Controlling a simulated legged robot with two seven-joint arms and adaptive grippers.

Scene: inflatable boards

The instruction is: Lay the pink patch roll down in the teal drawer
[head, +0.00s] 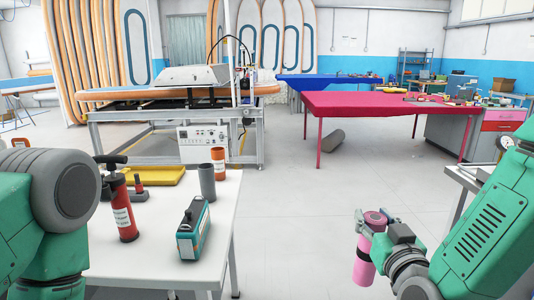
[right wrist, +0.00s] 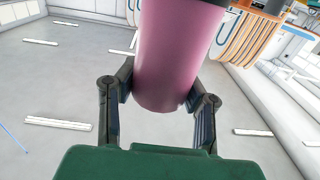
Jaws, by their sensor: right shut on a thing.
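The pink patch roll (head: 364,268) is upright in my right gripper (head: 372,232), in the lower right of the head view, held over the open floor. In the right wrist view the pink roll (right wrist: 175,55) fills the space between the two fingers of the right gripper (right wrist: 160,95), which are shut on its sides. My left arm shows at the left edge of the head view, but its gripper is out of view. I cannot make out a teal drawer; a cabinet with red and pink drawer fronts (head: 500,126) stands at the far right, partly hidden by my right arm.
A pink-red table (head: 370,104) stands further back.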

